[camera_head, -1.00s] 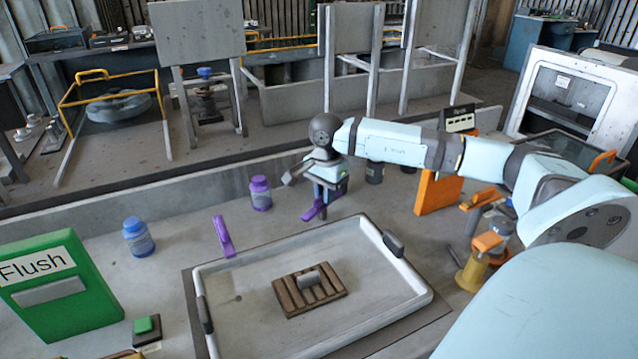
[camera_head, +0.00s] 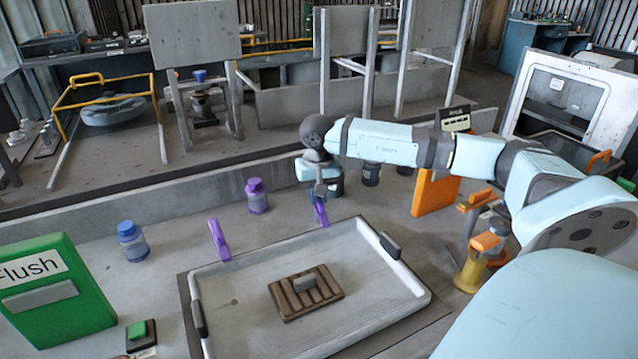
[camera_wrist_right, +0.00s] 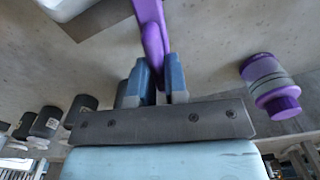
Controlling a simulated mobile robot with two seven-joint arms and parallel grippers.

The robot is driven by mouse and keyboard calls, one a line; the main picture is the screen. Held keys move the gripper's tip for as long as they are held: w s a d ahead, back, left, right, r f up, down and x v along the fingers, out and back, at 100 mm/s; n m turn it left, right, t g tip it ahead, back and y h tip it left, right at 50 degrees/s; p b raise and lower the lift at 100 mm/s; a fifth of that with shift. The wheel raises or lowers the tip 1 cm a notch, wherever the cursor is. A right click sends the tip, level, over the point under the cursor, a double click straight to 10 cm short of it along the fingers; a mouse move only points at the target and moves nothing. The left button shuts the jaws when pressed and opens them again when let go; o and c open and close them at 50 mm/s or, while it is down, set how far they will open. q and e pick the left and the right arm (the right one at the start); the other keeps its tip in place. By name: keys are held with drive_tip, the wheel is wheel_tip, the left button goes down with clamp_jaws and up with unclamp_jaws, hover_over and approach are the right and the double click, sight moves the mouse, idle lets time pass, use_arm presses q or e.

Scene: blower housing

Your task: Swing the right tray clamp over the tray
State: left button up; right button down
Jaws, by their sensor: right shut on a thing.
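The right tray clamp (camera_head: 321,211) is a purple bar at the back edge of the white-rimmed tray (camera_head: 418,287). My right gripper (camera_head: 318,195) is shut on it, and the wrist view shows the purple bar (camera_wrist_right: 152,40) between the two blue fingers (camera_wrist_right: 158,82). In the head view the clamp lies close to the tray's back rim, and the gripper partly hides it. The left tray clamp (camera_head: 219,240) is a similar purple bar at the back left of the tray. A brown slatted block (camera_head: 318,297) with a grey piece sits in the tray. My left gripper is not in view.
A purple-capped bottle (camera_head: 257,197) stands behind the tray, left of my gripper; it also shows in the wrist view (camera_wrist_right: 270,85). A blue bottle (camera_head: 133,242) and a green Flush box (camera_head: 55,295) are at left. Dark jars (camera_head: 371,174) and an orange panel (camera_head: 435,193) are behind right.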

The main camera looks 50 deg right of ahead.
drive_tip(key=shift+a+n, duration=0.1)
drive_tip(key=shift+n, duration=0.9)
drive_tip(key=c, duration=1.1)
unclamp_jaws()
drive_tip(key=shift+c, duration=0.2)
wheel_tip(320, 180, up, 14)
drive_tip(key=p, duration=0.2)
drive_tip(key=shift+f, duration=0.1)
